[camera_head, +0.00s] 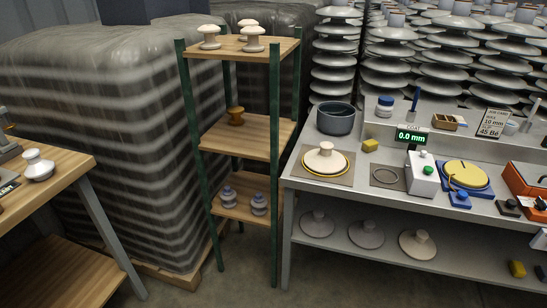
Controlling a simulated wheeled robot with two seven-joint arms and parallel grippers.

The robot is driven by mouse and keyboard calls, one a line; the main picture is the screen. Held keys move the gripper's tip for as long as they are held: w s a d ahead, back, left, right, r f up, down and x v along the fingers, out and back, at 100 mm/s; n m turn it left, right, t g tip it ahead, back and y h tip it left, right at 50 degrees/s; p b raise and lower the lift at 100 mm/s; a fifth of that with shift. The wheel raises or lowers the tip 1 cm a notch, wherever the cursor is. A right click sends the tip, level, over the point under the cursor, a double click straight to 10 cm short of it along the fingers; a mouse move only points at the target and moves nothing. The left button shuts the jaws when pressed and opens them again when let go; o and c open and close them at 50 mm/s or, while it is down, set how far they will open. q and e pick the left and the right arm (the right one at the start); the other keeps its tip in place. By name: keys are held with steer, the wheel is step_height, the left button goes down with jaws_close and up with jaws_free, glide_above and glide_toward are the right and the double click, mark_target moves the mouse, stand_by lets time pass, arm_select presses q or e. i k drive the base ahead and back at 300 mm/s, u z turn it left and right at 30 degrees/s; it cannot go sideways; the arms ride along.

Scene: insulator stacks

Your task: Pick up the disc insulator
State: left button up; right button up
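A cream disc insulator (325,157) with a raised knob on top lies on the grey bench (295,178), at its left end. A yellow ring shows around the disc's lower edge, and a brown square mat (338,183) is under it. Several more disc insulators lie on the bench's lower shelf, among them a grey one (317,222), another grey one (366,233) and a cream one (417,243). Neither of my grippers is in view.
A green-posted rack (254,134) stands left of the bench. A wooden table (62,163) is far left.

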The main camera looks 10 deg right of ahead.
mark_target(324, 160)
steer(key=u, duration=0.9)
steer(key=i, duration=1.2)
steer(key=z, duration=1)
